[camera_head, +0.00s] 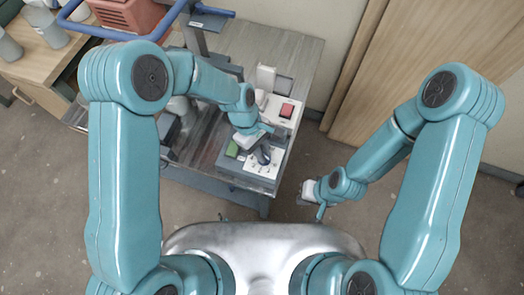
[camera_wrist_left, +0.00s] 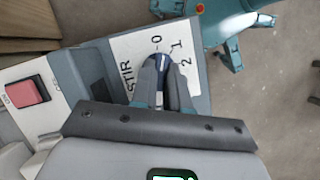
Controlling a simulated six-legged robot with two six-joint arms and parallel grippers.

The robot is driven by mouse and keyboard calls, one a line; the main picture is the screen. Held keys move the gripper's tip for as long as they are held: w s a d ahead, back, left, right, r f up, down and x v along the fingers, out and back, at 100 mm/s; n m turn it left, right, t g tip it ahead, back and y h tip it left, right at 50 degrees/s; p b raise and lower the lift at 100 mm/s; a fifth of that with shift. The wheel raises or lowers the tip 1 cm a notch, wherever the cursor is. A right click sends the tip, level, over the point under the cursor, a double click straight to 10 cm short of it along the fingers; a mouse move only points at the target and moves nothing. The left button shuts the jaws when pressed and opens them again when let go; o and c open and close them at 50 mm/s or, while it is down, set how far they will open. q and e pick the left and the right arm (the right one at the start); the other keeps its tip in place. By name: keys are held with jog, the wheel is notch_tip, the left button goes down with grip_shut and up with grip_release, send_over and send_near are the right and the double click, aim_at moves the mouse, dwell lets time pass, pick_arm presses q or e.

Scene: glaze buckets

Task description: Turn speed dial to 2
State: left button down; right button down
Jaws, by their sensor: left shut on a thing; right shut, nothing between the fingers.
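The speed dial (camera_wrist_left: 160,62) is a dark blue knob on a white panel (camera_wrist_left: 128,48) marked STIR, 0, 1 and 2. My left gripper (camera_wrist_left: 163,78) is shut on the dial, one finger on each side. A light mark on the knob seems to point up between 0 and 1, but its exact setting is hard to tell. In the head view, my left gripper (camera_head: 262,154) reaches down onto the panel (camera_head: 262,167) at the machine's near end and partly hides the dial. My right gripper (camera_head: 302,202) is shut and empty, right of the cart.
A red switch (camera_head: 287,110) sits behind the dial panel on the same machine. The machine stands on a grey cart (camera_head: 205,150). A red crate (camera_head: 128,14) and grey buckets stand at upper left. Open floor lies right.

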pick_arm(q)
jog(key=m+y+b, duration=0.1)
jog(key=m, duration=0.2)
jog(key=m+g+y+b, duration=0.1)
jog(key=m, duration=0.2)
jog(key=shift+w+d+m, duration=0.2)
jog(key=shift+m, duration=0.1)
jog(key=m+y+b, duration=0.1)
jog(key=m, duration=0.2)
jog(key=shift+d, duration=0.15)
jog(key=shift+d+r+m+y+b, duration=0.15)
jog(key=shift+m+y+b, duration=0.55)
jog(key=shift+m, duration=1)
jog(key=c, duration=1.1)
grip_release()
jog(key=v, duration=1.6)
jog(key=shift+w+d, duration=0.15)
jog(key=shift+d, duration=0.05)
